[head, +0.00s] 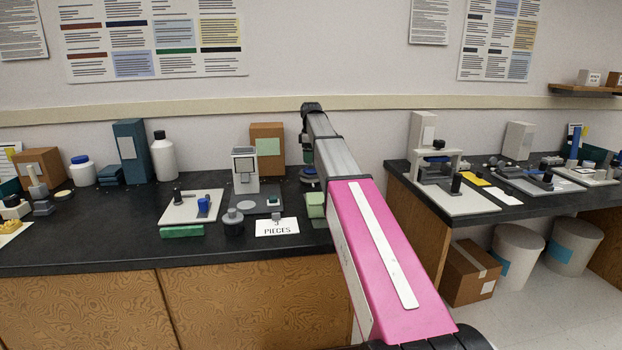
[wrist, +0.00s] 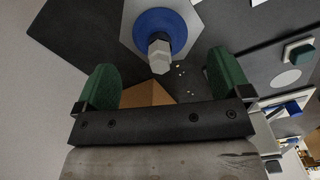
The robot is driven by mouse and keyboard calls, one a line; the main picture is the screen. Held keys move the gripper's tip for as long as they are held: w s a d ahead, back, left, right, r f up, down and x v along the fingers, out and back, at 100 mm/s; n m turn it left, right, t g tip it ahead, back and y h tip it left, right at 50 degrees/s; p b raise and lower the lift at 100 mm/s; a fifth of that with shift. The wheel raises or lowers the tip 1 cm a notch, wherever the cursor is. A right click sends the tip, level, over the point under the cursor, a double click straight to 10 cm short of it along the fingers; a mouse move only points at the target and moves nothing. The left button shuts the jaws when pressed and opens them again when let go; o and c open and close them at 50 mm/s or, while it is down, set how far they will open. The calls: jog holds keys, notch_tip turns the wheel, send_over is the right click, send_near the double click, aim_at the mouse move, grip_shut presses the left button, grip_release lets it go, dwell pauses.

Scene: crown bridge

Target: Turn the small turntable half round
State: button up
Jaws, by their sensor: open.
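In the wrist view, a round blue disc (wrist: 143,22) sits on a light grey angular base (wrist: 190,35). A pale faceted post (wrist: 159,55) stands out from the disc; this looks like the small turntable. My gripper (wrist: 165,82) is open, with its two green fingers apart and nothing visible held between them. The post lies ahead of the gap between the fingertips, and I see no finger touching it.
The black bench (head: 90,230) carries a white bottle (head: 163,157), a teal box (head: 131,150), a brown box (head: 267,150) and a "PIECES" card (head: 277,227) left of my arm. A second bench (head: 480,213) stands right, beyond a gap.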

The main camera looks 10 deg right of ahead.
jog(key=shift+r, duration=2.9)
